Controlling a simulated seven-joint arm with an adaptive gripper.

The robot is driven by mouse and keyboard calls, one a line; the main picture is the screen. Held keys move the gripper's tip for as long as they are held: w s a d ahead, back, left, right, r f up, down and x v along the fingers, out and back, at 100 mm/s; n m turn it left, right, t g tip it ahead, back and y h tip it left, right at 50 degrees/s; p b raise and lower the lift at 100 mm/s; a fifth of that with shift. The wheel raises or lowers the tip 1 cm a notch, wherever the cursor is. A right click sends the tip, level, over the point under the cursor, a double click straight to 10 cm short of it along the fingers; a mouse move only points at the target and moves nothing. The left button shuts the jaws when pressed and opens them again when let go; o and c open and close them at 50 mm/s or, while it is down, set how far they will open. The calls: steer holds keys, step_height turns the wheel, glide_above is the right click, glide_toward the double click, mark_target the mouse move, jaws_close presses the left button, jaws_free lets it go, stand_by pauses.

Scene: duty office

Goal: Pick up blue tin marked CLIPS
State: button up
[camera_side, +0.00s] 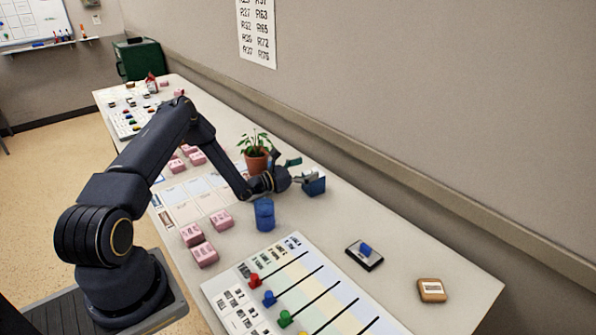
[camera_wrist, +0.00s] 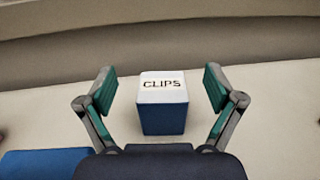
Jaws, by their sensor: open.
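The blue tin marked CLIPS (camera_wrist: 162,118) stands on the table in the wrist view, with a white top that carries the dark lettering. My gripper (camera_wrist: 160,85) is open, with one green-padded finger on each side of the tin. Gaps show between both fingers and the tin. In the side view the tin (camera_side: 315,187) is a small blue box near the wall side of the table, and my gripper (camera_side: 302,170) is beside it. The gripper partly hides the tin there.
A blue cup-like container (camera_side: 264,214) stands close to my wrist. A potted plant (camera_side: 257,160) is just behind the arm. Several pink blocks (camera_side: 204,254) and a board with coloured pegs (camera_side: 300,280) lie nearer. A black stamp pad-like item (camera_side: 364,256) and a tan box (camera_side: 432,290) lie right.

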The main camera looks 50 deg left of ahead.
mark_target(321, 172)
step_height(321, 172, down, 4)
steer(key=shift+d+r, duration=0.1)
steer(key=shift+r, duration=0.05)
steer(key=shift+w+d, duration=0.1)
steer(key=shift+w, duration=1.45)
steer(key=shift+r, duration=0.1)
steer(key=c, duration=1.3)
steer(key=shift+c, duration=0.2)
